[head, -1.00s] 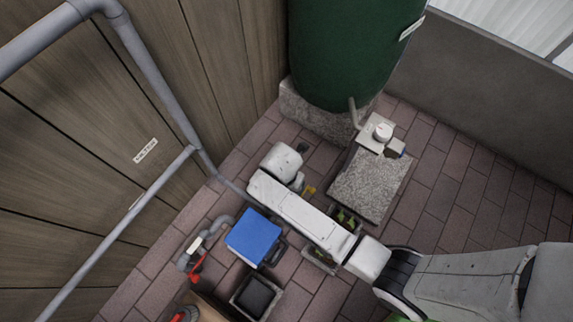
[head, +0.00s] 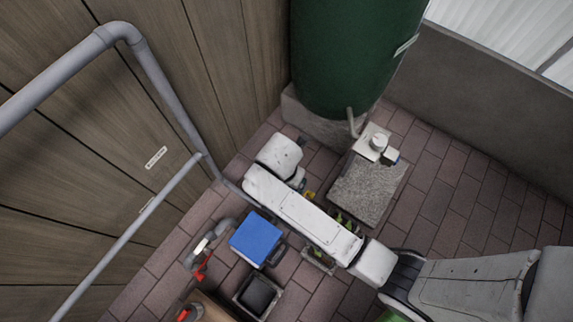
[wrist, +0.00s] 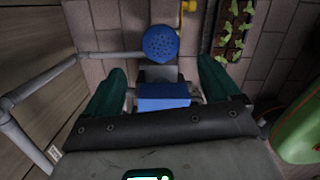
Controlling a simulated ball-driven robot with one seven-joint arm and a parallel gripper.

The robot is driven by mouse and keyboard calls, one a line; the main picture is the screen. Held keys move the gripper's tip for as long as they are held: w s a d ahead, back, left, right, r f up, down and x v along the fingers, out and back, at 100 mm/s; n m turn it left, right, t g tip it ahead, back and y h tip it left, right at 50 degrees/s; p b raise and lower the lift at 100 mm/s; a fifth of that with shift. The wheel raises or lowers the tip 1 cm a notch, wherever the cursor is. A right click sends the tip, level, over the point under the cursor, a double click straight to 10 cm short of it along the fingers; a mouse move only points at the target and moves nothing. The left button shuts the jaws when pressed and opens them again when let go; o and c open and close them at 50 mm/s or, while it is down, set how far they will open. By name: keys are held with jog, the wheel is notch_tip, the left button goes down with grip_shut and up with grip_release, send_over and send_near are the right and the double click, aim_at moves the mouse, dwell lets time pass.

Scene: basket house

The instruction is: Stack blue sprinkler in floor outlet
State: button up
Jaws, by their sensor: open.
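A round blue head with small holes, the blue sprinkler (wrist: 161,43), is near the top middle of the wrist view. A grey pipe (wrist: 110,56) meets it from the left. My gripper (wrist: 161,70) has its two dark green fingers spread wide, with a gap on each side of the sprinkler's line. The sprinkler's head lies between and just beyond the fingertips. A blue block (wrist: 163,95) sits nearer the palm; I cannot tell whether it belongs to the sprinkler. The floor outlet cannot be made out. In the head view my white arm hides the gripper and sprinkler.
A blue-topped box (head: 256,239) and a black square bin (head: 257,295) stand left of my arm. A stone slab (head: 370,190) is to its right, a green tank (head: 345,55) behind. Planted troughs (wrist: 236,28) and a yellow fitting (wrist: 188,6) are close by. Paving at right is clear.

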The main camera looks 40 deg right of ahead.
jog(key=shift+s+a+r, duration=0.1)
jog(key=shift+r, duration=0.75)
jog(key=s+d+r+m, duration=0.4)
jog(key=s+m, duration=0.4)
jog(key=m, duration=0.4)
jog(key=s+d+r+m+y, duration=0.1)
jog(key=s+d+r+m, duration=0.3)
jog(key=s+m, duration=0.3)
jog(key=shift+s+d+r+m, duration=0.2)
jog(key=shift+s+d+m, duration=0.3)
jog(key=shift+m, duration=2)
jog(key=shift+w+r, duration=0.1)
jog(key=shift+r, duration=0.05)
